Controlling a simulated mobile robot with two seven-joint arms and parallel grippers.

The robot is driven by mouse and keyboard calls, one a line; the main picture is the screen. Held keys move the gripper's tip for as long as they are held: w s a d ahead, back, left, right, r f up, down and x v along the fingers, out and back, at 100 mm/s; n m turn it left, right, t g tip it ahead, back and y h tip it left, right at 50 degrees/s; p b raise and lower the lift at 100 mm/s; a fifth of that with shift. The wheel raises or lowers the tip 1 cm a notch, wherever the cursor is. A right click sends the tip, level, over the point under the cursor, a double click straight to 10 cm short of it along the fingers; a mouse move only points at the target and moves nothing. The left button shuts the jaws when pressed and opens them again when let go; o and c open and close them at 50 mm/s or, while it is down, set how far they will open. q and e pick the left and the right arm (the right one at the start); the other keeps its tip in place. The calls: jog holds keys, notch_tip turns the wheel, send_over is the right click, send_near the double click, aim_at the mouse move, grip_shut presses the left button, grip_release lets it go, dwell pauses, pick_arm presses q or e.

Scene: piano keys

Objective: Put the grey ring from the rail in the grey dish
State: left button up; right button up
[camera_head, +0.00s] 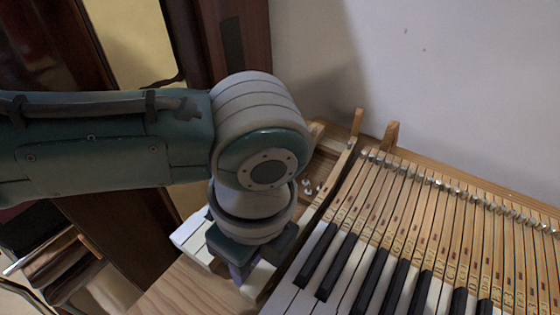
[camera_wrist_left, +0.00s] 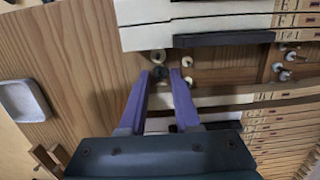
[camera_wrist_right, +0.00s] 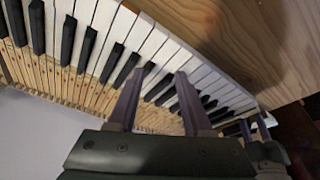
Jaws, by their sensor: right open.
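In the left wrist view a small dark grey ring (camera_wrist_left: 160,73) sits on the wooden rail, between my left gripper's fingertips (camera_wrist_left: 160,73), with space visible around it. That gripper's purple fingers are apart. A grey dish (camera_wrist_left: 22,98), square with rounded corners, rests on wood at the left of the left wrist view. In the head view my left gripper (camera_head: 245,270) points down at the keyboard's left end, and the wrist hides the ring. My right gripper (camera_wrist_right: 158,76) is open and empty above the keys.
Piano keys (camera_head: 375,270) fill the right of the head view, with wooden key levers behind. Loose white keys (camera_wrist_left: 190,32) lie beside the rail. Metal pins (camera_wrist_left: 285,65) stand at its right. Bare wood (camera_wrist_left: 90,60) lies between dish and rail.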

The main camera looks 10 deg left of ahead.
pick_arm(q)
jog(key=shift+f, duration=0.35)
jog(key=shift+c, duration=0.2)
jog(key=shift+c, duration=1.3)
